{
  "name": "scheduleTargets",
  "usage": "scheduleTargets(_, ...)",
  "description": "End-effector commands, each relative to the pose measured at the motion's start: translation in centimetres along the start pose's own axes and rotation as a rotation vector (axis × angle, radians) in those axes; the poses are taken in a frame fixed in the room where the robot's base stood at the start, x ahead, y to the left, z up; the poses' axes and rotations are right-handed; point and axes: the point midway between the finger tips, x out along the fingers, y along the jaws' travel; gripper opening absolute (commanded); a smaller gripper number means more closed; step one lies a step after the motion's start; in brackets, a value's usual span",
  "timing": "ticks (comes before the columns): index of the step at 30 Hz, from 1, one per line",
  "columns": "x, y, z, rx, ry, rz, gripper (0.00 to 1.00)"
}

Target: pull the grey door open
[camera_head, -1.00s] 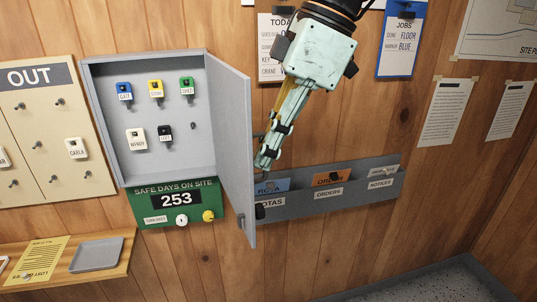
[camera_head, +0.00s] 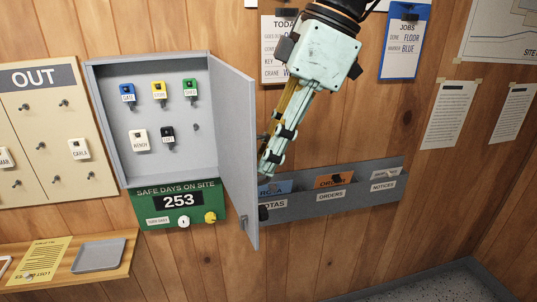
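The grey door (camera_head: 234,150) belongs to a grey wall cabinet (camera_head: 150,62). It stands swung out on its right-hand hinge, well away from the cabinet front, with a small dark handle (camera_head: 244,223) near its lower free edge. Inside the cabinet, several coloured and white key tags hang on hooks, among them a blue tag (camera_head: 127,93). My gripper (camera_head: 266,178) points down just right of the door, on its outer side. Its fingertips are partly hidden behind the door edge, so I cannot tell whether they touch it or how far apart they are.
A grey wall rack (camera_head: 340,198) with papers sits right of the door, close behind my gripper. A green safety-days board (camera_head: 160,215) hangs below the cabinet. A wooden shelf (camera_head: 75,280) with a grey tray (camera_head: 98,256) is at lower left. Open room lies below the door.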

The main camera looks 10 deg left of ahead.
Motion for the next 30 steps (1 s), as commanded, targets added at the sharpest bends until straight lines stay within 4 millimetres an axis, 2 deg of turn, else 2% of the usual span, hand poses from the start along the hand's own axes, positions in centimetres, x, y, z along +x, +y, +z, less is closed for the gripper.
scheduleTargets(8,-1.8,0.0,0.0,0.000,0.000,0.002,0.19)
scheduleTargets(24,-9.2,0.1,0.0,0.000,0.000,0.003,0.19)
scheduleTargets(30,-11.1,0.1,0.0,0.000,0.000,0.002,0.19)
